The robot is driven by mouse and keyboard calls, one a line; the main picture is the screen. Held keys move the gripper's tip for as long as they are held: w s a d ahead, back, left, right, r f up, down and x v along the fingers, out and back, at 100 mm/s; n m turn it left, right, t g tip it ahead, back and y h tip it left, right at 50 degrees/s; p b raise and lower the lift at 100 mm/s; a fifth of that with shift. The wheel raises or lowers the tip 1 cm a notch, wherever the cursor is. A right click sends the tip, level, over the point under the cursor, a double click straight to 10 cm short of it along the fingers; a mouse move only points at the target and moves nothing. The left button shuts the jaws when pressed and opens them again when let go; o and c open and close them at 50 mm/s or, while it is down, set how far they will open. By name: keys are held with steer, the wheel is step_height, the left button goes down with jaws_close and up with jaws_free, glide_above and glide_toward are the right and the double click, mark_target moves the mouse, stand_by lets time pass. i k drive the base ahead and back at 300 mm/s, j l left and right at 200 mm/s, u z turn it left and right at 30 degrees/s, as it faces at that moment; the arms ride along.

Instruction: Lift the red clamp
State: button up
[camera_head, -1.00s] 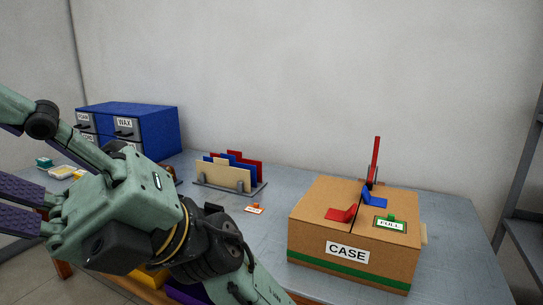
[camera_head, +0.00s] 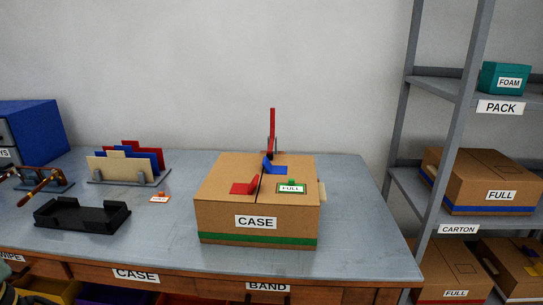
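A tall red upright bar (camera_head: 272,130), which looks like the red clamp, stands behind the cardboard box labelled CASE (camera_head: 222,220) on the grey workbench. Its lower end is hidden by the box, and a dark part shows near its base. The box's closed top carries a red tab (camera_head: 243,188), a blue tab (camera_head: 275,169) and a FULL label (camera_head: 291,188) with a green piece. My gripper's fingers are out of view; only a bit of my green arm shows at the lower left corner.
A black tray (camera_head: 82,222), a small orange-and-white tag (camera_head: 160,198) and a rack of coloured panels (camera_head: 128,178) lie left of the box. A shelf unit (camera_head: 450,130) with boxes stands at the right.

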mark_target(269, 154)
steer(key=i+l, duration=1)
steer(key=i+l+u, duration=0.05)
